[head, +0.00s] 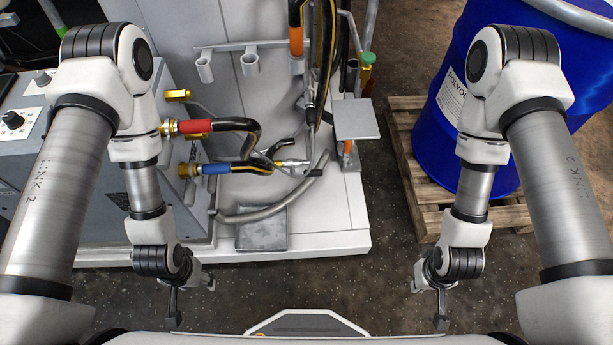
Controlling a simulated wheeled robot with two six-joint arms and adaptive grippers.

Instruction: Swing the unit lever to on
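A grey unit (95,185) with a sloped panel and black knobs stands at the left, partly hidden behind my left arm. I cannot pick out its lever or the lever's position for certain. Brass fittings on its right side carry a red-sleeved hose (195,127) and a blue-sleeved hose (216,169). My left gripper (190,302) hangs in front of the unit, over the floor. Its fingers are apart and empty. My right gripper (428,304) hangs over the floor in front of the pallet, also with fingers apart and empty. Neither touches anything.
A pale machine base (330,222) with a holder rail and hanging hoses stands at the centre back. A blue drum (437,130) stands on a wooden pallet (428,222) at the right. The dark floor (345,283) between my grippers is clear.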

